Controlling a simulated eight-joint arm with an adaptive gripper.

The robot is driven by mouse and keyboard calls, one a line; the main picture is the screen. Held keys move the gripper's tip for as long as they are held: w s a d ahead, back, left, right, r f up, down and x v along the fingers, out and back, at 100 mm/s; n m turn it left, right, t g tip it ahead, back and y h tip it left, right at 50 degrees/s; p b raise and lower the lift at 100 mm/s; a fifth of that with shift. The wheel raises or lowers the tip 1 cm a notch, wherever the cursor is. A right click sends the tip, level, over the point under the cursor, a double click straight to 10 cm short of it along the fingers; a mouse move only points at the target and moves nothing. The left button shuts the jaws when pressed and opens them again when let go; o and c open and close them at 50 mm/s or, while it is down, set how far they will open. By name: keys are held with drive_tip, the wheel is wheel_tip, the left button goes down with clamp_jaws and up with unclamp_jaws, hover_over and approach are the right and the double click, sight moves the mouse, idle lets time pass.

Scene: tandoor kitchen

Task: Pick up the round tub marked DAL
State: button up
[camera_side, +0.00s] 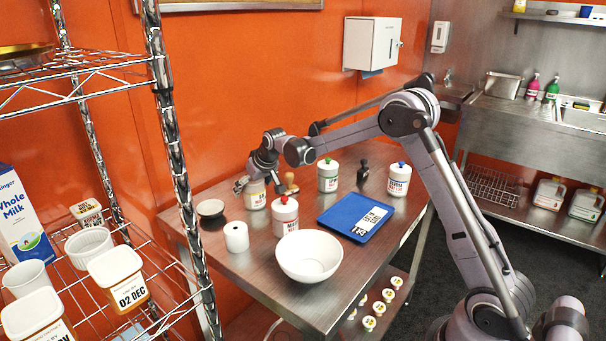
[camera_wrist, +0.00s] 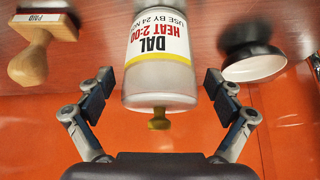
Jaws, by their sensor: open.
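The round tub marked DAL (camera_wrist: 160,73) is white with a yellow knob on its lid, and it shows upside down in the wrist view. In the side view the tub (camera_side: 255,199) stands on the steel table, partly hidden behind my gripper (camera_side: 252,184). In the wrist view my gripper (camera_wrist: 161,90) is open, with one finger on each side of the tub's lid end. Gaps show between the fingers and the tub, so they look apart from it.
A wooden stamp (camera_wrist: 30,62) and a dark and white bowl (camera_wrist: 254,62) flank the tub. On the steel table (camera_side: 262,268) stand a red-knobbed tub (camera_side: 286,218), a paper roll (camera_side: 236,237), a white bowl (camera_side: 309,258) and a blue tray (camera_side: 345,212). A wire rack (camera_side: 176,130) stands at left.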

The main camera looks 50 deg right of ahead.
drive_tip(key=c, duration=1.5)
drive_tip(key=shift+r, duration=0.15)
